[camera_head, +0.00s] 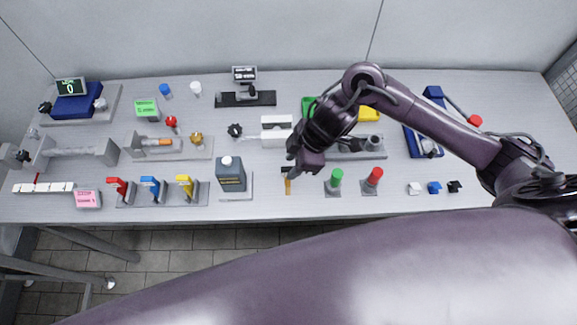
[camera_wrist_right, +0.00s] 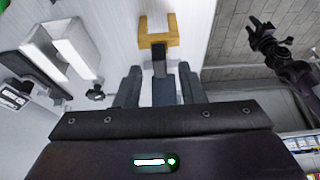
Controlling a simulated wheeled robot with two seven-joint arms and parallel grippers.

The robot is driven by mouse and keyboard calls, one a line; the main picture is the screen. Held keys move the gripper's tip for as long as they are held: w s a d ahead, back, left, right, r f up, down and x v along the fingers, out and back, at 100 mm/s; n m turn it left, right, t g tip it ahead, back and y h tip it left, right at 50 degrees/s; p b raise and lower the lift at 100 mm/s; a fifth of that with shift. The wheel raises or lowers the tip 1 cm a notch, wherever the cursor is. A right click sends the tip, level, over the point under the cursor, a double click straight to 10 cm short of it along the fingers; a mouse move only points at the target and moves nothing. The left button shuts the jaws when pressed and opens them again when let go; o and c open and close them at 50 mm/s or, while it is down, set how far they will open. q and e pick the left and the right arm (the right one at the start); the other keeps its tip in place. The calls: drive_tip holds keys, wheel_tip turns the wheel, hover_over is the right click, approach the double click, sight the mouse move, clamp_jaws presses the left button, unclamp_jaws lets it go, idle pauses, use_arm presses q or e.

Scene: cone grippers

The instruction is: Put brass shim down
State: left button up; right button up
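The brass shim (camera_head: 288,187) is a small yellow piece in front of my right gripper, near the table's front edge. In the right wrist view it is a yellow U-shaped plate (camera_wrist_right: 158,40) with a dark handle (camera_wrist_right: 160,66). My right gripper (camera_wrist_right: 161,80) has its fingers apart on either side of this handle, with a gap visible beside it. Whether the shim touches the table is hard to tell. My left gripper (camera_wrist_right: 268,38) shows small and dark in the right wrist view, away from the shim; its finger opening is unclear. It is not in the head view.
A white block (camera_head: 277,131) lies behind. My right arm hides part of the table. Some bare table lies beside the shim.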

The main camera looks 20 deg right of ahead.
drive_tip(key=v, duration=0.8)
drive_tip(key=shift+r+p, duration=0.25)
drive_tip(key=shift+p, duration=0.1)
drive_tip(key=shift+s+d, duration=0.1)
